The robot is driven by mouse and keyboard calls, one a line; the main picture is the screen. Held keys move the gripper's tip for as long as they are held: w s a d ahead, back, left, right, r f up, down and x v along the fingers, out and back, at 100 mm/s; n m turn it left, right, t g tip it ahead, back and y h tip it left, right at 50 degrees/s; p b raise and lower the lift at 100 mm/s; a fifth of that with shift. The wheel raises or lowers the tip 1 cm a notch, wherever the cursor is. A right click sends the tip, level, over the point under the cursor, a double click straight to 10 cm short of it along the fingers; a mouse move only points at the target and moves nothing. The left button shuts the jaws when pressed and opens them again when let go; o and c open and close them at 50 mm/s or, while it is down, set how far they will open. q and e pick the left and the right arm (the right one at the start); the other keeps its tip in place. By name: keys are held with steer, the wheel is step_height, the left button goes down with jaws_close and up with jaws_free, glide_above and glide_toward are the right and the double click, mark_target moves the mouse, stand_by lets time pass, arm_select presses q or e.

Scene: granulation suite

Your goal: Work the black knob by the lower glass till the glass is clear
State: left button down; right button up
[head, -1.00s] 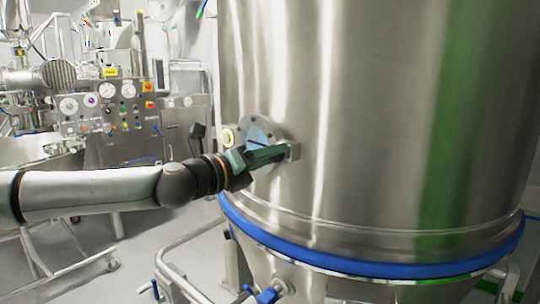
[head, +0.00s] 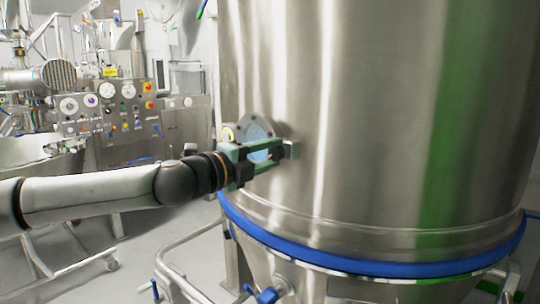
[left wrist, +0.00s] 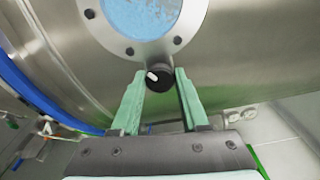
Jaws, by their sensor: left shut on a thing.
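The lower glass (head: 257,142) is a round pane in a bolted steel flange on the big vessel's wall. In the left wrist view the glass (left wrist: 138,14) is pale blue with whitish mottling; its upper part is out of frame. The black knob (left wrist: 157,78), with a white mark, sits at the flange's edge. My left gripper (head: 276,152) is at the flange's right side. In the left wrist view its green fingers (left wrist: 160,84) stand on either side of the knob, shut on it. In the head view the fingers partly cover the glass. My right gripper is not in view.
The steel vessel (head: 370,120) fills the right side, with a blue band (head: 370,268) below the glass. A smaller round fitting (head: 228,134) is left of the flange. A control panel (head: 110,110) stands at the back left. Pipe rails (head: 185,240) run low near the vessel.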

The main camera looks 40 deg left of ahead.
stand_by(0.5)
arm_select(q)
steer(key=shift+c, duration=2.1)
jaws_free()
steer(key=shift+s+a, duration=0.1)
